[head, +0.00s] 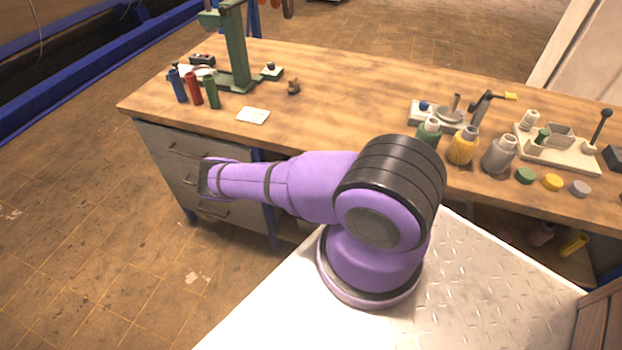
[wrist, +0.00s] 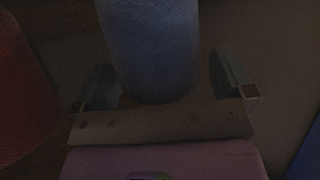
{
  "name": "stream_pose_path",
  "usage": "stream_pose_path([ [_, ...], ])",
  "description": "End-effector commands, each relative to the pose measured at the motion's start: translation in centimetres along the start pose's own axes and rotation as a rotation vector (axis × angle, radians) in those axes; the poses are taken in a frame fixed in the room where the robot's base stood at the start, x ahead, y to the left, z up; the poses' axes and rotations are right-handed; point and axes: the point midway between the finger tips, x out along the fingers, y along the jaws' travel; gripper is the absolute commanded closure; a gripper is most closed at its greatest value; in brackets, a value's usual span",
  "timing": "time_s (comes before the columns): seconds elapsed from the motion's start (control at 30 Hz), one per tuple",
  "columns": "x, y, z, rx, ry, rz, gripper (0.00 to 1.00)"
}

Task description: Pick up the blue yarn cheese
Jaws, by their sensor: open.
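The blue yarn cheese (head: 178,86) stands upright near the left end of the wooden workbench. In the wrist view the blue yarn cheese (wrist: 150,40) fills the upper middle, very close and dark. My gripper (wrist: 162,82) is open, with one finger on each side of the blue cheese. A gap shows between it and the right finger; the left finger looks nearer, and I cannot tell whether it touches. In the head view my purple arm reaches left in front of the bench, and I cannot make out the fingers there.
A red yarn cheese (head: 194,89) stands just right of the blue one and shows at the left edge of the wrist view (wrist: 24,100). A green one (head: 211,92) is beside it. A green stand (head: 236,50) rises behind. A white card (head: 253,116) lies nearby.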

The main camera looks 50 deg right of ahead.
Motion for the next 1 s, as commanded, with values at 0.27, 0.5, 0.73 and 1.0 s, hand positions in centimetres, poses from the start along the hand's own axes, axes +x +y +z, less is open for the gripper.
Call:
stream_pose_path([
  [0.27,0.67,0.02,-0.01,0.000,0.000,0.001,0.00],
  [0.5,0.65,0.02,-0.01,0.001,0.000,0.001,0.44],
  [0.73,0.64,0.02,-0.03,0.000,0.000,0.001,0.53],
  [1.0,0.38,0.03,-0.68,0.002,0.002,0.002,0.53],
])
